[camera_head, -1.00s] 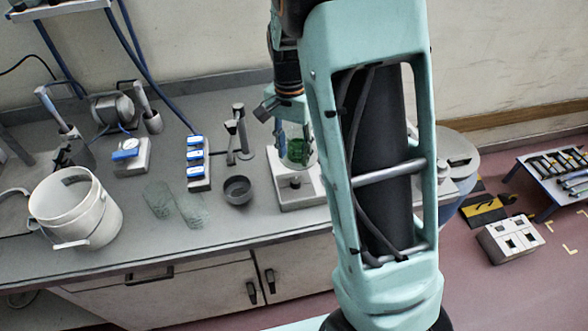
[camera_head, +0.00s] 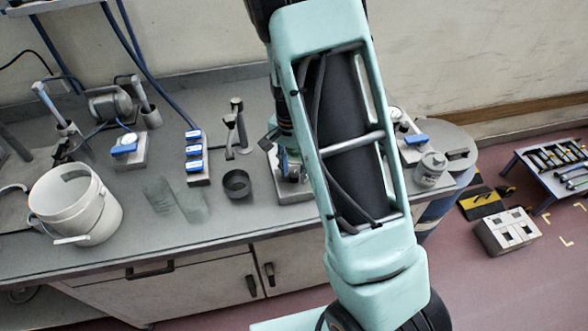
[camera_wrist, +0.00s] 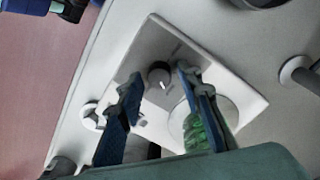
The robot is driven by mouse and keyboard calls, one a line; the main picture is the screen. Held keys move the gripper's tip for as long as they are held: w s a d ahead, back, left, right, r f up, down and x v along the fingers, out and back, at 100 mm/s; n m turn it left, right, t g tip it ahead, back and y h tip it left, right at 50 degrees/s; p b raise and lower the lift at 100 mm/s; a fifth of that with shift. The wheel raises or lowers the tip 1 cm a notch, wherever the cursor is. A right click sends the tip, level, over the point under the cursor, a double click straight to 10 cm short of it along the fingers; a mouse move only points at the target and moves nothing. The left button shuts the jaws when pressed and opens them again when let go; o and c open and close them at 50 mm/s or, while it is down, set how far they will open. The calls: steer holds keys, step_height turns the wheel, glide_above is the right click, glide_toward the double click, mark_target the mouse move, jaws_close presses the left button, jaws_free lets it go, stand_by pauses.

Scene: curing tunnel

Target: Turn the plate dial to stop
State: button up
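The plate unit (camera_wrist: 225,75) is a pale slab with a round white top, tilted in the wrist view. Its plate dial (camera_wrist: 159,74) is a small dark knob with a light mark, beside small lettering too blurred to read. My gripper (camera_wrist: 158,77) is open, its blue fingers on either side of the dial; I cannot tell if they touch it. A green patch (camera_wrist: 194,132) shows beside the right finger, over the round top. In the head view, the plate unit (camera_head: 296,194) is partly hidden by my arm, and the dial is not clear there.
A white jar (camera_head: 432,168) stands right of my arm. The front bench strip is clear.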

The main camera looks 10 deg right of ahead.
jaws_close()
steer(key=shift+n+b, duration=0.3)
steer(key=n+b, duration=0.2)
steer(key=n, duration=0.2)
steer(key=shift+f+n, duration=0.1)
steer(key=shift+n, duration=0.3)
steer(key=n+b, duration=0.2)
steer(key=n, duration=0.4)
steer(key=shift+t+b, duration=0.3)
steer(key=shift+b, duration=0.1)
steer(key=n, duration=0.6)
steer(key=shift+s+n, duration=0.1)
steer(key=shift+n, duration=0.2)
steer(key=n+p, duration=0.1)
steer(key=n, duration=0.5)
steer(key=shift+p, duration=0.3)
